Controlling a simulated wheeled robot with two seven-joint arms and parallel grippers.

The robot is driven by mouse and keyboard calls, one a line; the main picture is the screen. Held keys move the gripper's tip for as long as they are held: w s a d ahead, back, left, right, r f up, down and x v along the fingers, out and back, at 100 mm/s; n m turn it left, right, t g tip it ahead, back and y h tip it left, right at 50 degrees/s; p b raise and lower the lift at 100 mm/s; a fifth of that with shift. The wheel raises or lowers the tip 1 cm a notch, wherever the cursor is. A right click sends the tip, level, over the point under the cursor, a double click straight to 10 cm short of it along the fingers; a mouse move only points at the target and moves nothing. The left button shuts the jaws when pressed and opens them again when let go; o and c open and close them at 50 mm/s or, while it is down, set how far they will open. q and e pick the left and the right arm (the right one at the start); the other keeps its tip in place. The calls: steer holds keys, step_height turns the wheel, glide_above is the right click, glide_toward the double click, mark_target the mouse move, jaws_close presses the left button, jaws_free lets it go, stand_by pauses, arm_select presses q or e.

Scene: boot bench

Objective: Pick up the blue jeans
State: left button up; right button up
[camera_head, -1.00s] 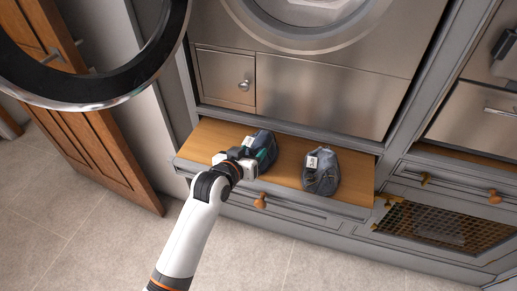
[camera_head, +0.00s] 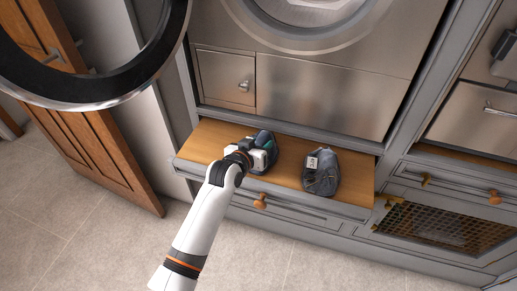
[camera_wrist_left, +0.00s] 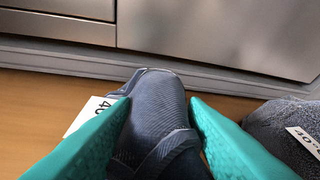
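The folded blue jeans (camera_wrist_left: 150,115) lie on the wooden pull-out shelf, with a white paper tag (camera_wrist_left: 88,115) at their left side in the left wrist view. In the head view my gripper hides most of the jeans (camera_head: 268,135). My left gripper (camera_head: 266,148) is low over them. In the left wrist view its teal fingers (camera_wrist_left: 159,100) are apart, one on each side of the jeans. I cannot tell whether the fingers touch the cloth. My right gripper is not in view.
A grey folded garment (camera_head: 321,178) with a white tag lies to the right on the same wooden shelf (camera_head: 215,137); it also shows in the left wrist view (camera_wrist_left: 285,130). Steel appliance panels (camera_head: 325,95) rise behind the shelf. The shelf's left end is clear.

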arm_select(q)
steer(key=shift+r, duration=0.1)
jaws_close()
